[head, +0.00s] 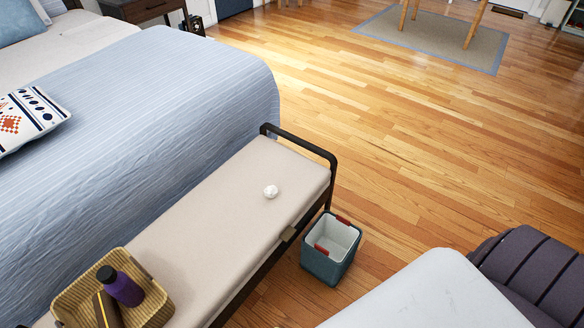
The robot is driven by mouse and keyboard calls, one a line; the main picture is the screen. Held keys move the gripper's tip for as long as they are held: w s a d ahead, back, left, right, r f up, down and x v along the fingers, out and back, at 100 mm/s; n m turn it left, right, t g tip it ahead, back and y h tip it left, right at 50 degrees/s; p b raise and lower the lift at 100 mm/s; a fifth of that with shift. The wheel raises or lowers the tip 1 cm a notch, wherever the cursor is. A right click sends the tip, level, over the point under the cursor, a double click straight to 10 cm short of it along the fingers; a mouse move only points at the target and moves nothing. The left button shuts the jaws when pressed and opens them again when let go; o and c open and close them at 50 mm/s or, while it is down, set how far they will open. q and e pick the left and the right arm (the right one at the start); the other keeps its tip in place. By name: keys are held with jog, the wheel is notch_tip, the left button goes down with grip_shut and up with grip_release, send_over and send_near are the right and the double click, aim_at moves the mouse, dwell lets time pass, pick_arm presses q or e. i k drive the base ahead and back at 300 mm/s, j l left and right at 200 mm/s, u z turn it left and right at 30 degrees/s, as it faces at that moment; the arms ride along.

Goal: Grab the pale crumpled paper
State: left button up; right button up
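The pale crumpled paper (271,191) is a small white ball. It lies on the beige cushion of the bench (222,222), toward the bench's far end. Nothing touches it. Neither of my grippers shows in the head view.
A wicker basket (155,311) with a purple bottle (120,287) stands on the bench's near end. A blue-grey bin (331,250) with red handles stands on the floor beside the bench. The bed (150,110) is behind. A dark ribbed seat (535,270) is at right. Wooden floor (430,150) is open beyond.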

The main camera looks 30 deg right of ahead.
aim_at(270, 192)
jog(key=l+z, duration=0.1)
jog(key=z, duration=0.6)
jog(key=i+l, duration=0.1)
jog(key=l, duration=0.25)
jog(key=i+l+z, duration=0.1)
jog(key=l, duration=0.25)
jog(key=i+l, duration=0.15)
jog(key=l, duration=0.2)
